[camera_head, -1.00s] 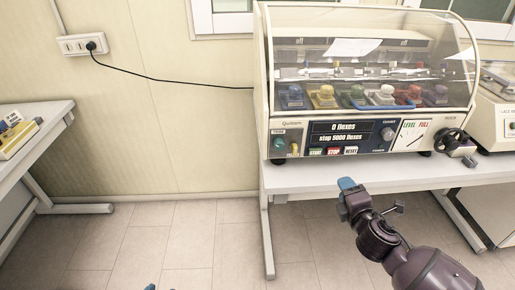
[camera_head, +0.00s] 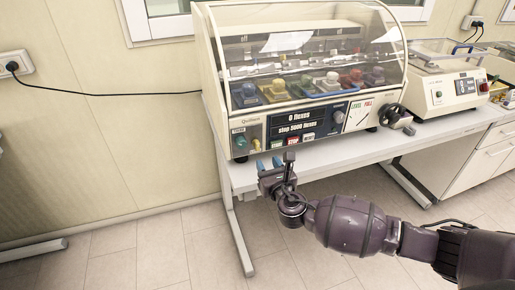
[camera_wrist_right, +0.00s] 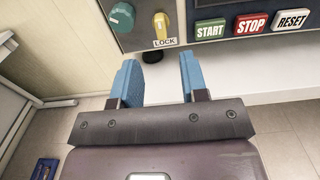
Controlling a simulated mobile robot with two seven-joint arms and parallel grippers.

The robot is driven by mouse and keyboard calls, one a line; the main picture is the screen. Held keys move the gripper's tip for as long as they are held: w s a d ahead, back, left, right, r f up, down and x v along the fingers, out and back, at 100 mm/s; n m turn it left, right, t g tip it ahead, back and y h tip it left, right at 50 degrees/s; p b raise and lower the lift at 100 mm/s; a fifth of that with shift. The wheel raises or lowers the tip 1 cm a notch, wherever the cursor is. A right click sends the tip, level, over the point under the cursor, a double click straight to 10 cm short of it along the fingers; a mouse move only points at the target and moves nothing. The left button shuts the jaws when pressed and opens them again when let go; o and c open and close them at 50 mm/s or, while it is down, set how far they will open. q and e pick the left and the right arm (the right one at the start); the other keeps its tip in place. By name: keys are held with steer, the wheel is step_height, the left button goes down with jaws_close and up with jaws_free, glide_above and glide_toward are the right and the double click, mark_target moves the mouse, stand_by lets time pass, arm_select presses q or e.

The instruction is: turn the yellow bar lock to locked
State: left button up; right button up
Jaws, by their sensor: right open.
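The yellow bar lock (camera_wrist_right: 161,25) stands upright above a "LOCK" label on the machine's front panel in the right wrist view. In the head view the yellow bar lock (camera_head: 256,144) shows small at the lower left of the machine (camera_head: 290,135). My right gripper (camera_wrist_right: 155,75) is open and empty, its blue fingertips just below the lock and apart from it. In the head view the right gripper (camera_head: 268,164) is in front of the panel's lower left corner. My left gripper is out of view.
A teal knob (camera_wrist_right: 122,17) sits left of the lock. START (camera_wrist_right: 210,29), STOP (camera_wrist_right: 250,23) and RESET (camera_wrist_right: 291,19) buttons are to its right. The white table (camera_head: 330,155) edge lies below the machine. A second machine (camera_head: 443,80) stands at the right.

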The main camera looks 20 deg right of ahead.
mark_target(258, 147)
steer(key=w, duration=0.8)
steer(key=shift+w+a, duration=0.1)
steer(key=shift+w, duration=0.1)
steer(key=shift+c, duration=0.4)
jaws_close()
